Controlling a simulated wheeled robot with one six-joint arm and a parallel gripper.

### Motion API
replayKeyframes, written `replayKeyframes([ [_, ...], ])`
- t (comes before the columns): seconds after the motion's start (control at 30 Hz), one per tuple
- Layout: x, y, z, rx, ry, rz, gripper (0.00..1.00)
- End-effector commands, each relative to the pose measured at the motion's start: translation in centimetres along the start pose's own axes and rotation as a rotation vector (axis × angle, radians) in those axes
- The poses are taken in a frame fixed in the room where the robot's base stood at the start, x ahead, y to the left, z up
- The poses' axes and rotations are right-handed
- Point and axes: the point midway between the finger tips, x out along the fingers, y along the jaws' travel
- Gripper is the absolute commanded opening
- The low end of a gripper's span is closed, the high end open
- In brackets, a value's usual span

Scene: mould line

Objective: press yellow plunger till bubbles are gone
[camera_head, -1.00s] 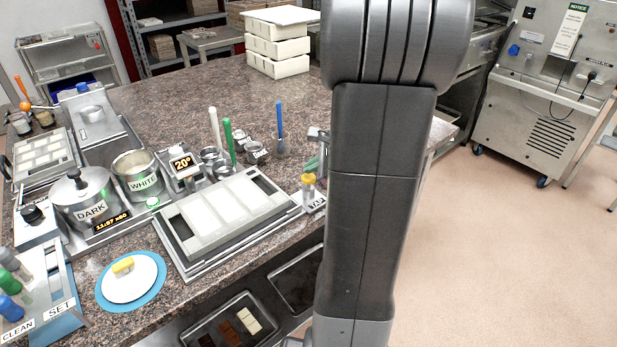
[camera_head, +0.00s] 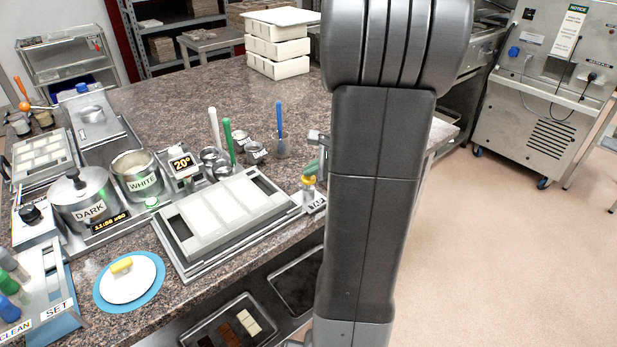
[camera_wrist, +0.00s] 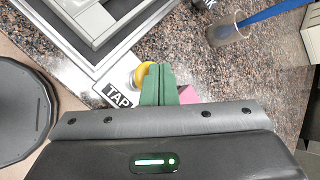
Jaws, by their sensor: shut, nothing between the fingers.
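The yellow plunger (camera_head: 308,181) stands at the right end of the mould station, beside a label reading TAP. In the wrist view the yellow plunger (camera_wrist: 145,74) is a round yellow cap on a pale metal base, partly hidden by my fingers. My gripper (camera_wrist: 159,75) is shut and empty, with green fingertips right at the cap; I cannot tell whether they touch it. In the head view my gripper (camera_head: 321,165) is mostly hidden behind my arm. A pale mould (camera_head: 222,208) sits in the metal frame left of the plunger. Bubbles are too small to tell.
Dark (camera_head: 82,200) and white (camera_head: 137,175) chocolate pots stand at left. A clear cup (camera_wrist: 228,32) with a blue-handled tool stands near my gripper. A white disc on a blue mat (camera_head: 130,282) lies at front.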

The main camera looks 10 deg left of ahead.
Motion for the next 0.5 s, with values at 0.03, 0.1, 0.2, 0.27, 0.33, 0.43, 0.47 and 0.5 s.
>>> replayKeyframes([
  [0.03,0.1,0.09,-0.08,0.001,0.0,0.001,0.0],
  [0.1,0.16,0.14,-0.13,0.001,0.0,0.001,0.0],
  [0.2,0.25,0.21,-0.19,0.001,0.0,0.001,0.0],
  [0.27,0.3,0.25,-0.23,0.001,0.0,0.001,0.0],
  [0.33,0.36,0.3,-0.28,0.001,0.0,0.001,0.0],
  [0.43,0.45,0.37,-0.34,0.001,0.0,0.001,0.0],
  [0.47,0.48,0.39,-0.36,0.001,0.0,0.001,0.0],
  [0.5,0.51,0.41,-0.39,0.001,0.0,0.001,0.0],
])
